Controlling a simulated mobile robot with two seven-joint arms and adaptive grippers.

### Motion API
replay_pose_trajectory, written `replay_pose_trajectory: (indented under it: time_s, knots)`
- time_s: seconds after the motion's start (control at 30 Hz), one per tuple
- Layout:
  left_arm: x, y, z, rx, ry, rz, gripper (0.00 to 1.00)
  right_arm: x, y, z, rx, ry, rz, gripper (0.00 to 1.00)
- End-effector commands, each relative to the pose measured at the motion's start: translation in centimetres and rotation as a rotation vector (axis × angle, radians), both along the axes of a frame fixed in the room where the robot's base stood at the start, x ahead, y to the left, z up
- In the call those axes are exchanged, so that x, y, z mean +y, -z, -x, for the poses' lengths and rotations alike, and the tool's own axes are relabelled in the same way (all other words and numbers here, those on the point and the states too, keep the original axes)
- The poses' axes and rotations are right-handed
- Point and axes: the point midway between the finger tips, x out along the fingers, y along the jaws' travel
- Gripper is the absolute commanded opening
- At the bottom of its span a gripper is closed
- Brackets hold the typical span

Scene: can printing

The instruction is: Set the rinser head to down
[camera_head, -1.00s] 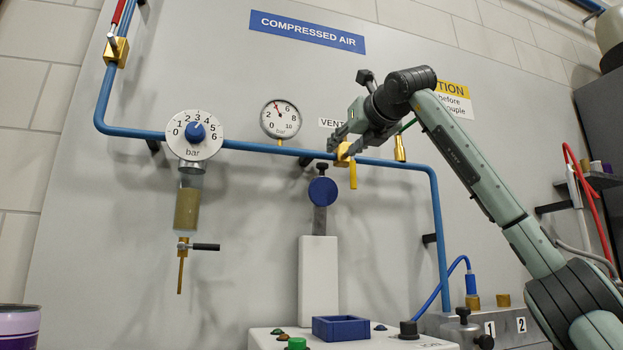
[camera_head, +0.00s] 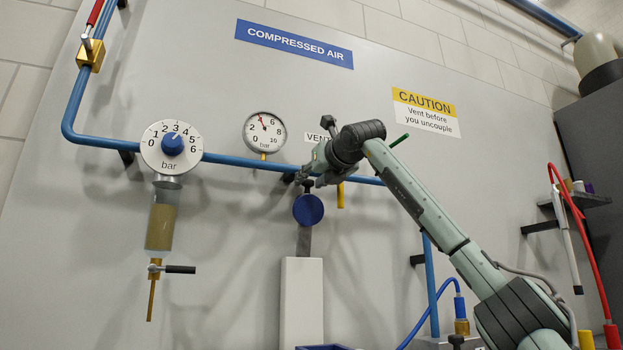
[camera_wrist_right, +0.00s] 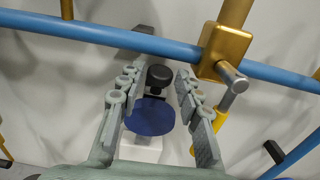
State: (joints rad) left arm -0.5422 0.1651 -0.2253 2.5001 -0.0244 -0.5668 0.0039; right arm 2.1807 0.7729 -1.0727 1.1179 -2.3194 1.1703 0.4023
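I take the blue round disc (camera_head: 308,209) with a black knob (camera_head: 308,187) on top to be the rinser head. It sits on a grey upright above a white column (camera_head: 301,300). My right gripper (camera_head: 307,180) is just above the disc, at the knob. In the right wrist view the gripper (camera_wrist_right: 160,78) is open, with one finger on each side of the black knob (camera_wrist_right: 159,77). The blue disc (camera_wrist_right: 151,117) shows below the knob, between the fingers. I cannot tell whether a finger touches the knob. My left gripper is not in view.
A blue pipe (camera_head: 232,160) runs along the wall behind my gripper. A brass valve (camera_wrist_right: 226,52) with a yellow handle (camera_head: 340,195) is close on the right. A pressure dial (camera_head: 172,147) and a gauge (camera_head: 264,132) are on the left.

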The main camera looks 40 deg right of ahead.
Motion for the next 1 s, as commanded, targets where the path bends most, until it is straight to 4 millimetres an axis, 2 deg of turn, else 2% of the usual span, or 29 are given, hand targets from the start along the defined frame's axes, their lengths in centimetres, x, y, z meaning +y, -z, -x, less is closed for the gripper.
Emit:
replay_pose_trajectory:
  time_s: [0.2,0.5,1.0]
  knots:
    - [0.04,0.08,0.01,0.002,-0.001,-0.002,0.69,-0.01,0.03,-0.05,0.000,0.000,0.000,0.35]
    - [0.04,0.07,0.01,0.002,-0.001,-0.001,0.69,-0.03,0.03,-0.02,0.000,0.000,0.000,0.00]
    - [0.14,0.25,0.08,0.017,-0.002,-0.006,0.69,-0.74,0.13,-0.04,0.001,0.000,-0.002,0.00]
